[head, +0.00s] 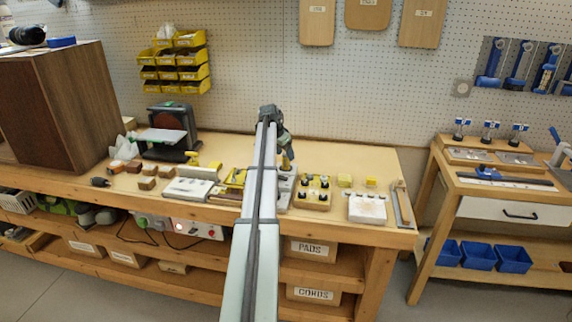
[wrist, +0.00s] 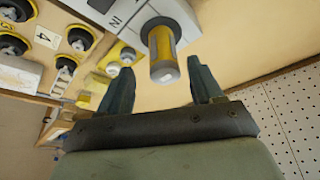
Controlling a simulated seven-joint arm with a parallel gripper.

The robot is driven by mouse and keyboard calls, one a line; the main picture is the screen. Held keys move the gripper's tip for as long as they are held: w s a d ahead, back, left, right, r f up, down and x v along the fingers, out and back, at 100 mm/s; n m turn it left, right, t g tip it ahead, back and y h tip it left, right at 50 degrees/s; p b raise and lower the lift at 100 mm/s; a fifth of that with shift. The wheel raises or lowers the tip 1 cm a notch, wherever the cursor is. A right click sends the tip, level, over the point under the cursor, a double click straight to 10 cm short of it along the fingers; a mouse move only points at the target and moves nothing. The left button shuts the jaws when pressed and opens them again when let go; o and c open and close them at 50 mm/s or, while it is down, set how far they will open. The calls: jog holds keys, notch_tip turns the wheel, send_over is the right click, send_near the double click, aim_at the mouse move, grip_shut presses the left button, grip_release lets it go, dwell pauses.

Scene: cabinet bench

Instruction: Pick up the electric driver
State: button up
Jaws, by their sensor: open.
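A yellow-and-grey cylinder (wrist: 162,48) stands out from a light grey block (wrist: 124,14) marked "IN" in the wrist view. I cannot tell for sure that it is the electric driver. My gripper (wrist: 160,80) is open, with one dark finger on each side of the cylinder's near end. The fingers look apart from it, and nothing is held. In the head view my gripper (head: 284,148) is over the middle of the bench, partly hidden by my arm. A small yellow piece (head: 286,163) shows just below it, above the grey block (head: 283,190).
A wooden block with black-and-yellow pieces (head: 312,193) stands right of the grey block. Yellow blocks (head: 344,180), a white tray (head: 367,208) and a sander (head: 169,130) are also on the bench. The bench's back right is clear, before a pegboard wall (head: 340,85).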

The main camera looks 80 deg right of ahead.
aim_at(286, 160)
jog(key=shift+w+x, duration=0.2)
jog(key=shift+x, duration=1.05)
jog(key=shift+w+x, duration=0.15)
jog(key=shift+x, duration=1.1)
jog(key=shift+f, duration=0.1)
jog(key=shift+c, duration=0.3)
grip_shut()
